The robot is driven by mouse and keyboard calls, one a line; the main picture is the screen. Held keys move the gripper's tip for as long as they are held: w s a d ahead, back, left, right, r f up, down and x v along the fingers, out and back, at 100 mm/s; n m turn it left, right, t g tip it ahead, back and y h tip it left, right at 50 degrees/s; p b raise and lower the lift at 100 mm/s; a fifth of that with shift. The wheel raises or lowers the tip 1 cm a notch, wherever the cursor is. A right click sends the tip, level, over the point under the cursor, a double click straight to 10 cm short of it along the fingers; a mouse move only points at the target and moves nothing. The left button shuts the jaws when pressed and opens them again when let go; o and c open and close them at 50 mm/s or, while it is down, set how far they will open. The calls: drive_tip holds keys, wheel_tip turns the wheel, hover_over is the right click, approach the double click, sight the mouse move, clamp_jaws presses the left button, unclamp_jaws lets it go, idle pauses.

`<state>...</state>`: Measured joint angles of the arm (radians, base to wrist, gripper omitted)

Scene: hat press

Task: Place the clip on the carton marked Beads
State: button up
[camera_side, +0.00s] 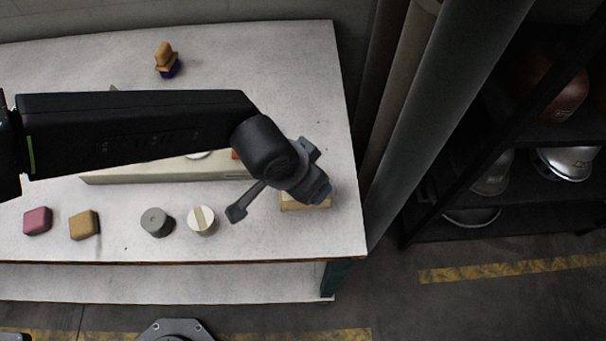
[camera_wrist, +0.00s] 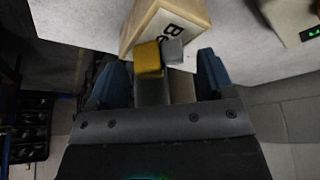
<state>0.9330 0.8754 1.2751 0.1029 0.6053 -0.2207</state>
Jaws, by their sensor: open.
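The carton (camera_wrist: 178,18) is light wood coloured, and its face shows dark letters starting "Be"; the rest of the word is hidden. In the side view the carton (camera_side: 300,204) stands near the table's right front corner, partly behind my gripper (camera_side: 318,188). In the wrist view a small yellow block (camera_wrist: 148,60) and a grey block (camera_wrist: 172,51), seemingly the clip, overlap the carton's near edge. My gripper (camera_wrist: 160,76) is open, its blue fingers apart on both sides of these blocks. I cannot tell whether the clip touches the carton.
A pink block (camera_side: 37,221), a tan block (camera_side: 84,225), a grey round piece (camera_side: 157,222) and a white round piece (camera_side: 202,220) lie along the table's front. An orange and purple item (camera_side: 166,60) stands at the back. A long pale box (camera_side: 130,172) lies behind my arm.

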drive_tip(key=v, duration=1.2)
drive_tip(key=w+a+r+n, duration=0.1)
drive_tip(key=a+r, duration=0.3)
drive_tip(key=a, duration=0.4)
drive_tip(key=w+a+r+n+t+y, duration=0.1)
drive_tip(key=a+r+n, duration=0.15)
drive_tip(key=a, duration=0.55)
drive_tip(key=w+a+r+n, duration=0.1)
drive_tip(key=w+a+r, duration=0.1)
drive_tip(key=a+r, duration=0.35)
drive_tip(key=s+a+f+n+y, duration=0.1)
drive_tip(key=s+a+n, duration=0.1)
drive_tip(key=s+a, duration=0.4)
drive_tip(key=s+a+f+n+t+y, duration=0.1)
drive_tip(key=s+a, duration=0.6)
drive_tip(key=a, duration=0.8)
drive_tip(key=shift+s+a+f+n, duration=0.3)
drive_tip(key=shift+f+n, duration=0.1)
drive_tip(key=shift+n, duration=0.35)
